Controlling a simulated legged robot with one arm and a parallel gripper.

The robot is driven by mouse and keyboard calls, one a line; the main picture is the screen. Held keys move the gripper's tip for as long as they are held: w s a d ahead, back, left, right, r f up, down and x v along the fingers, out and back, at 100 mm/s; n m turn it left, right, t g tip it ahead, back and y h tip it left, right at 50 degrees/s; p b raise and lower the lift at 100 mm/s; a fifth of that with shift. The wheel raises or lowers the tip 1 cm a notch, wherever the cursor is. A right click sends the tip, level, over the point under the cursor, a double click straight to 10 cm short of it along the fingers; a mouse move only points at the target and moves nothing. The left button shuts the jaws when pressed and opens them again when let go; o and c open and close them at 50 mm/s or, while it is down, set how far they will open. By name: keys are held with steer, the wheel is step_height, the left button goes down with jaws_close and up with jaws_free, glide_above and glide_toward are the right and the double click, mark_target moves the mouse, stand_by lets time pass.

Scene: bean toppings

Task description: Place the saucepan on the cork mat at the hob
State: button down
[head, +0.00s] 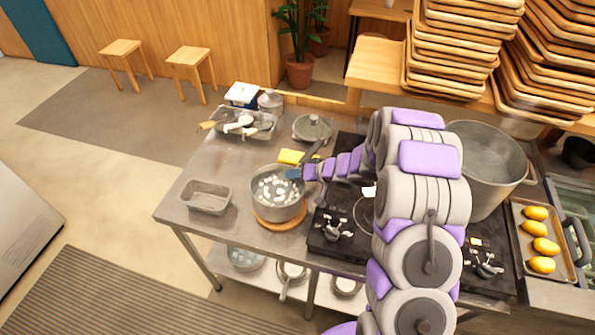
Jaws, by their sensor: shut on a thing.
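The grey saucepan (277,207), with several white pieces inside, is left of the hob. It is over the round cork mat (262,220), whose orange-brown rim shows below it. I cannot tell whether the pan's base touches the mat. My gripper (294,174) is at the pan's upper right rim, shut on the pan there; its fingertips are small and partly hidden. The black hob (340,238) is just right of the mat, with my arm across part of it.
A metal tin (206,197) sits on the counter's left. A lidded pot (312,127), yellow sponge (290,157) and a tray of utensils (246,132) are behind. The counter's front left is clear.

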steer(key=shift+f, duration=0.55)
steer(key=shift+w+d+f, duration=0.1)
steer(key=shift+d+f, duration=0.05)
steer(key=shift+d, duration=0.25)
steer(key=c, duration=1.2)
jaws_free()
steer(key=o, duration=0.5)
steer(key=shift+a, duration=0.2)
steer(key=shift+c, duration=0.2)
